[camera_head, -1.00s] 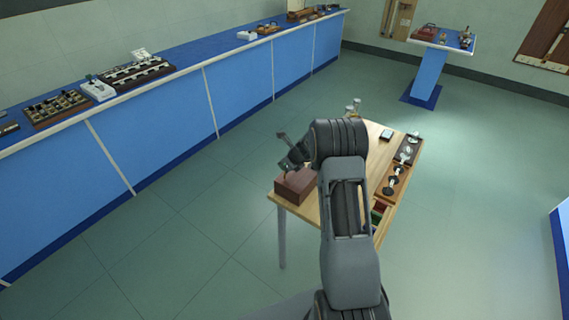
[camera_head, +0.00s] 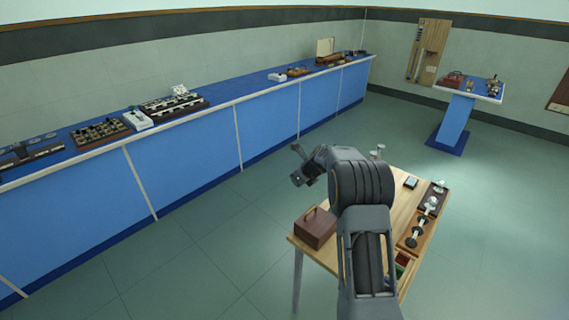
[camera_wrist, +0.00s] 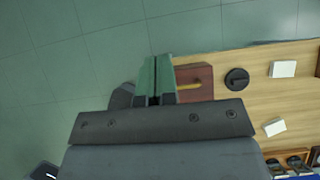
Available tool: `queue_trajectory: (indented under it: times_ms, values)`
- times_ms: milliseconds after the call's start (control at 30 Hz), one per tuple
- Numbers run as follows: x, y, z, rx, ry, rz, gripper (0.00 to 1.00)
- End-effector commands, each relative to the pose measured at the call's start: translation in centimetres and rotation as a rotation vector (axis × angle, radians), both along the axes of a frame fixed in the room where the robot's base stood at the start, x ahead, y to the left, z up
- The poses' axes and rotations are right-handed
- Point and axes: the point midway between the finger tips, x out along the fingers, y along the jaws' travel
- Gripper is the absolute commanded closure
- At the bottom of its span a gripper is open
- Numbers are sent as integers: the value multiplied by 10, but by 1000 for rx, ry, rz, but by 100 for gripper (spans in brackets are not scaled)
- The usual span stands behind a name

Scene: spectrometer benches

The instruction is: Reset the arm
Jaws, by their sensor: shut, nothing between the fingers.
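My gripper (camera_head: 297,163) hangs in the air at the end of my arm, above and to the left of the wooden table (camera_head: 372,226) in the head view. In the wrist view its two green-lined fingers (camera_wrist: 154,80) are pressed together, with nothing between them. A dark red-brown box (camera_head: 315,228) with a handle stands on the table's left corner, below the gripper and apart from it. The box shows just beyond the fingers in the wrist view (camera_wrist: 203,79), partly hidden by the gripper body. My arm hides part of the table.
A long blue bench (camera_head: 190,140) with instruments runs along the left wall. A small blue pedestal table (camera_head: 458,120) stands at the back right. Open floor lies between them.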

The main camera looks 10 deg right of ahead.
Motion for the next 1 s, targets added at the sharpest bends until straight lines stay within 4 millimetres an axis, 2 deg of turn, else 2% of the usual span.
queue_trajectory:
  times_ms: [167,267,367,433,533,800,1000]
  values:
    - [1,1,3,-29,-17,50,100]
    - [-2,2,1,-101,-47,178,100]
    - [-23,4,-22,-205,-40,399,100]
    - [-45,5,-29,-286,-39,590,100]
    - [-83,12,-20,-410,-66,897,100]
    - [-209,38,46,-734,-202,1758,100]
    - [-294,50,81,-925,-271,2177,100]
